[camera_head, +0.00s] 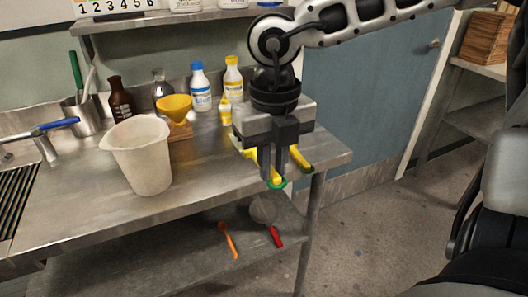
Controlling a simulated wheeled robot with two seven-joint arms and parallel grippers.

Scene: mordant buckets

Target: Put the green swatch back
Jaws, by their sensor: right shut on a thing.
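My right gripper (276,178) hangs down at the right end of the steel table, in front of its edge. It is shut on a yellow thing with green tips (250,155), which sticks out on both sides of the dark fingers. Most of it is hidden by the gripper, and I cannot tell whether it is the green swatch. No separate green swatch shows clearly. My left gripper is not in view.
The steel table (80,200) holds a white bucket (143,160), a yellow funnel (174,107), a brown bottle (118,98), and white bottles with blue (201,90) and yellow (233,78) labels. A red-handled strainer (263,211) and orange spoon (229,240) lie on the lower shelf.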

